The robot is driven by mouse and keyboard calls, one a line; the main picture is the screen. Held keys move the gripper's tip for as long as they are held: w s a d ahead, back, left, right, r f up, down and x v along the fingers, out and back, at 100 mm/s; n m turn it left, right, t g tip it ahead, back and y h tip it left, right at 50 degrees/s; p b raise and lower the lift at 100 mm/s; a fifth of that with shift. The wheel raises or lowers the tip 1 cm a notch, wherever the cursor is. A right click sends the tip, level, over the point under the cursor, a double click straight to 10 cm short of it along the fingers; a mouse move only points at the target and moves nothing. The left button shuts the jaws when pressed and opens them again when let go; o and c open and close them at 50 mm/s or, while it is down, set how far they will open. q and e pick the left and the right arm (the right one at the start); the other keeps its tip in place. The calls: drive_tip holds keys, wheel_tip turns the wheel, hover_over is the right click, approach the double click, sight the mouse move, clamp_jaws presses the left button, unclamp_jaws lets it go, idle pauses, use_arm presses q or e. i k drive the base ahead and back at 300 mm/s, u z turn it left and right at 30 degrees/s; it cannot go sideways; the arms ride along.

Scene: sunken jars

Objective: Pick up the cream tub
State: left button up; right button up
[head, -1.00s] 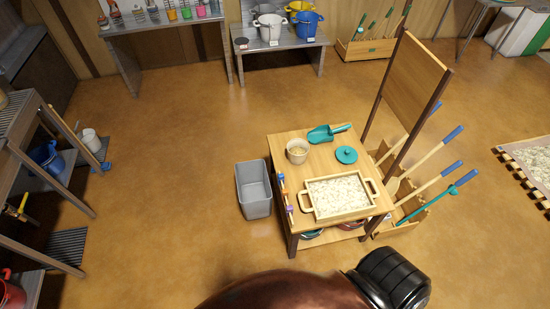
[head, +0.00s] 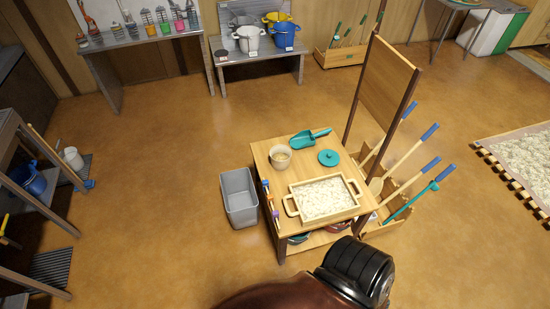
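A small round cream tub (head: 281,159) stands upright near the far left corner of the small wooden table (head: 271,178). It looks open at the top, with something tan inside that is too small to tell. A teal scoop (head: 305,140) lies just behind and right of it. A teal lid with a knob (head: 328,158) lies flat to its right. Neither gripper shows. A brown and black part of my arm shows at the bottom edge, in front of the table and well away from the tub.
A wooden tray with handles (head: 290,198) holds white pieces at the table's front. A grey bin (head: 239,199) stands left on the floor. Long-handled tools stand in a wooden rack (head: 378,238) at right, beside an upright board (head: 387,80). Floor left of the bin is clear.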

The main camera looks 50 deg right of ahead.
sight(280, 155)
drive_tip(key=z, duration=0.35)
drive_tip(key=i, duration=0.85)
drive_tip(key=z, duration=0.5)
